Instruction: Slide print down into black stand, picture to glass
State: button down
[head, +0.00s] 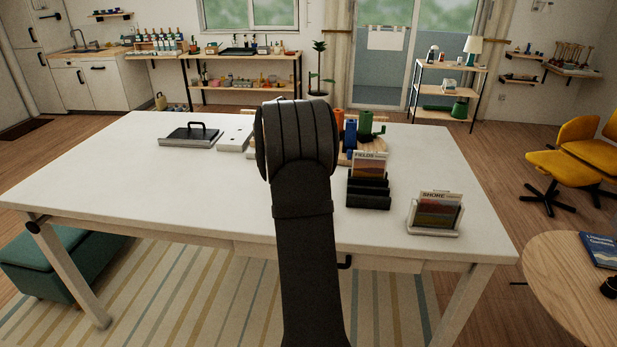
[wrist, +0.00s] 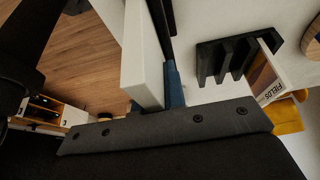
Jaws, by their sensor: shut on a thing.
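My gripper (wrist: 157,95) shows blue fingertips in the wrist view and is shut on a pale slab, which looks like the print (wrist: 138,55), seen nearly edge-on. Its picture side cannot be made out. In the head view my arm hides the gripper and the print. A black slotted stand (head: 368,200) is on the table, right of my arm; it also shows in the wrist view (wrist: 225,58), apart from the gripper. A FIELDS card (head: 369,165) stands upright in its back slot and shows in the wrist view (wrist: 266,80). I cannot make out any glass in this stand.
A pale stand (head: 433,231) with a SHORE card (head: 438,208) is at the right. Green, blue and orange cylinders (head: 364,124) stand behind the black stand. A dark handled tray (head: 190,135) and a white box (head: 234,139) are at the back left. The table's left front is clear.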

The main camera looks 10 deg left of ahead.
jog(key=shift+f, duration=0.85)
jog(key=c, duration=1.4)
grip_release()
jog(key=v, duration=1.7)
jog(key=shift+r, duration=0.2)
jog(key=shift+a, duration=0.1)
jog(key=x, duration=1.7)
jog(key=shift+f, duration=0.2)
jog(key=shift+r, duration=0.25)
